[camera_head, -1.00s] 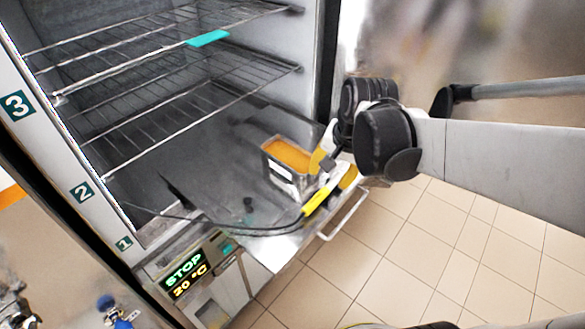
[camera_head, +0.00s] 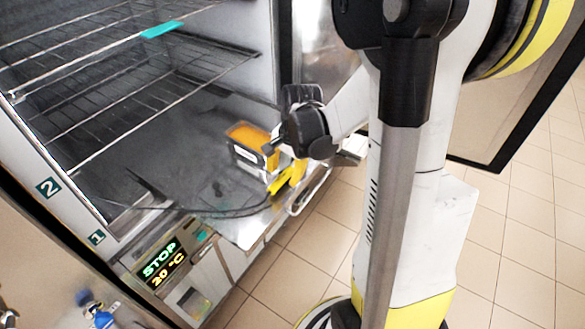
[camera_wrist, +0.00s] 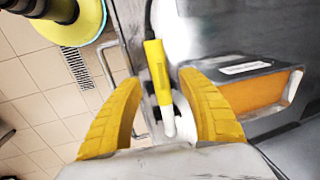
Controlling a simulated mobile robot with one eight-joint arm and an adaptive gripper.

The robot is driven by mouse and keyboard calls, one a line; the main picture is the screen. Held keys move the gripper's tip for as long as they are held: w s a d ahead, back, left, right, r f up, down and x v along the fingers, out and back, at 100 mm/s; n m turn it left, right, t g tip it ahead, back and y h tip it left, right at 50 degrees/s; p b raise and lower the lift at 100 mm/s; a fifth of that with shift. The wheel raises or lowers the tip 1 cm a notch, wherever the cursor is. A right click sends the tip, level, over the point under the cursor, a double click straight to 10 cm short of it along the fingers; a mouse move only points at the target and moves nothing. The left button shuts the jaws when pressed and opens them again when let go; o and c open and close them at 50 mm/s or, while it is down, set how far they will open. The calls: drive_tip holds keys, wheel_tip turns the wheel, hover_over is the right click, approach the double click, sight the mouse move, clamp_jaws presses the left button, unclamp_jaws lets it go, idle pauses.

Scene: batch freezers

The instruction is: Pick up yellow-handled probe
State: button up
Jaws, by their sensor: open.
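The yellow-handled probe (camera_wrist: 157,72) lies at the front edge of the freezer's metal floor in the wrist view. A dark cable leaves its far end, and its white end points toward my gripper. My gripper (camera_wrist: 158,82) is open, with one yellow finger on each side of the probe. I cannot tell whether either finger touches it. In the head view the probe (camera_head: 279,186) is partly hidden by my gripper (camera_head: 286,166).
A metal container with orange contents (camera_wrist: 270,94) stands right beside the right finger; the container (camera_head: 243,155) also shows in the head view. Wire racks (camera_head: 150,95) hang above the freezer floor. The dark cable (camera_head: 230,212) runs along the front edge. Tiled floor lies outside.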

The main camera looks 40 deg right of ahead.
drive_tip(key=shift+w+a+f, duration=0.1)
drive_tip(key=shift+w+f, duration=0.05)
drive_tip(key=shift+f, duration=0.5)
drive_tip(key=shift+w+f, duration=0.1)
drive_tip(key=shift+f, duration=0.5)
clamp_jaws()
drive_tip(key=shift+r, duration=0.15)
